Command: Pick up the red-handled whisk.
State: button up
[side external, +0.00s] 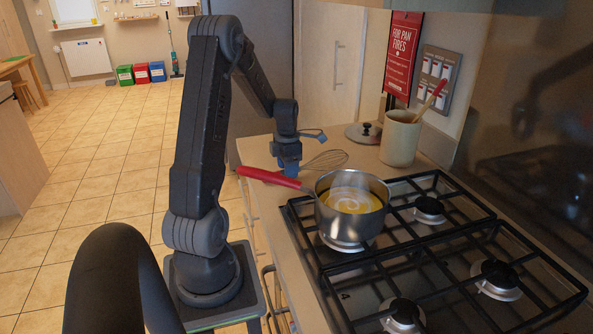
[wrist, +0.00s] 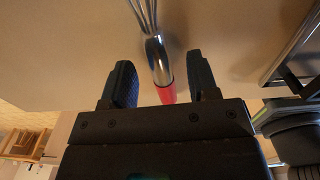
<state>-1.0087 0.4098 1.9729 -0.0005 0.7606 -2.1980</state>
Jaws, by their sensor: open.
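The whisk lies on the counter. In the side view its wire loops (side external: 328,160) show just right of my gripper (side external: 289,170), and its handle is hidden. In the wrist view the wire loops (wrist: 143,14) point away from me, the metal neck (wrist: 158,60) is in the middle, and the red handle (wrist: 166,94) runs back between the fingers. My gripper (wrist: 162,76) is open, with one finger on each side of the whisk and a visible gap to both. The handle's near end is hidden by the gripper body.
A steel saucepan (side external: 351,220) with yellow contents stands on the gas hob (side external: 430,264); its red handle (side external: 272,179) reaches left in front of my gripper. A beige utensil crock (side external: 400,140) and a lid (side external: 362,133) stand behind. The hob edge (wrist: 297,43) is close at right.

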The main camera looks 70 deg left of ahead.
jog(key=shift+f, duration=0.6)
grip_shut()
